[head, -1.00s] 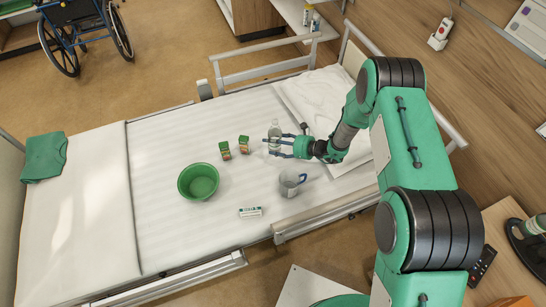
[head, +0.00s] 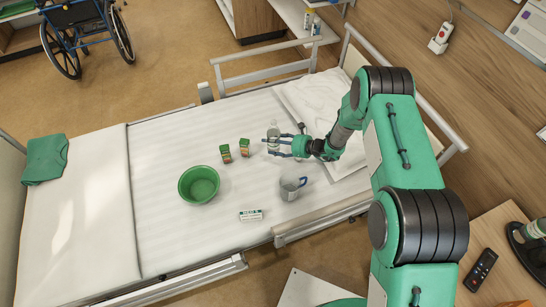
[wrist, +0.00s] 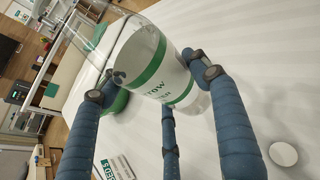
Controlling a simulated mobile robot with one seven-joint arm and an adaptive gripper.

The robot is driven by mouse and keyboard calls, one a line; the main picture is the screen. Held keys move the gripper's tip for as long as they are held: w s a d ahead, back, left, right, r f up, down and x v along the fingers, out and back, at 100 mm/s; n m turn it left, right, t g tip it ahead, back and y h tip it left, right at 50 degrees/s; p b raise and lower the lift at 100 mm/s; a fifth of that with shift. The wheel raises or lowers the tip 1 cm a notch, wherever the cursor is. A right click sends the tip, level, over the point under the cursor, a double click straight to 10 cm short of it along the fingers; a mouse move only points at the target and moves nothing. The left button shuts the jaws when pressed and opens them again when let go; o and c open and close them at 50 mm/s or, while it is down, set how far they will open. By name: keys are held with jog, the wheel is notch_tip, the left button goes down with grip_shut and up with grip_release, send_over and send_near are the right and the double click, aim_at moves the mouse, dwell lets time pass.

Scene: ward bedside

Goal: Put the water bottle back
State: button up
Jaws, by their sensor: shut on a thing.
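The water bottle (head: 273,131) is clear with a white and green label.
A pillow (head: 315,100) lies behind the gripper. Bed rails (head: 265,68) edge the far side.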

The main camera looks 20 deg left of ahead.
aim_at(278, 150)
jog(key=shift+f+b, duration=0.6)
jog(key=shift+f, duration=1.9)
jog(key=shift+f+b, duration=0.55)
jog(key=shift+f, duration=1.35)
jog(key=shift+f, duration=0.1)
jog(key=o, duration=1.4)
jog(key=shift+v, duration=0.75)
jog(key=p+v, duration=0.2)
jog(key=v, duration=0.8)
jog(key=shift+d+r+p, duration=0.2)
jog(key=shift+r+p, duration=0.05)
jog(key=shift+p, duration=0.1)
